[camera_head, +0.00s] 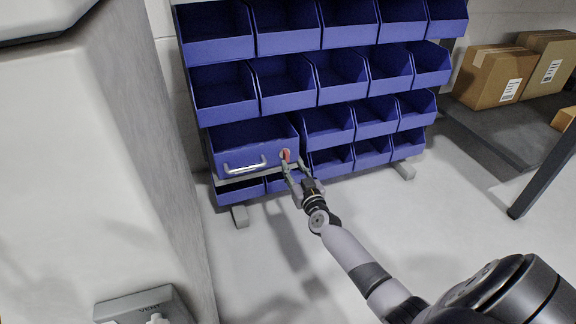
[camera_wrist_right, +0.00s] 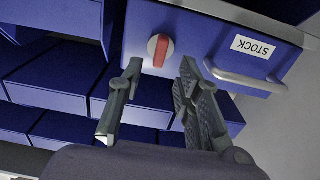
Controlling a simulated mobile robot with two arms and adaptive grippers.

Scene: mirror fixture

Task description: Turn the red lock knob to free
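The red lock knob (camera_head: 286,155) is on the front of a wide blue drawer (camera_head: 222,158), right of its handle. In the right wrist view the knob (camera_wrist_right: 160,50) shows a red bar on a pale round base. The bar runs roughly up and down in that picture. My right gripper (camera_head: 291,166) is close in front of the knob. In the wrist view its two fingers (camera_wrist_right: 158,80) are apart, one to each side below the knob, with a gap between them and nothing visibly held. Whether a fingertip touches the knob I cannot tell. My left gripper is not in view.
The drawer has a metal handle (camera_head: 245,166) and a STOCK label (camera_wrist_right: 253,47). Rows of blue bins (camera_head: 332,72) surround it on a rack. A large pale block (camera_head: 90,150) stands at left. Cardboard boxes (camera_head: 493,77) sit on a table at right. The floor in front is clear.

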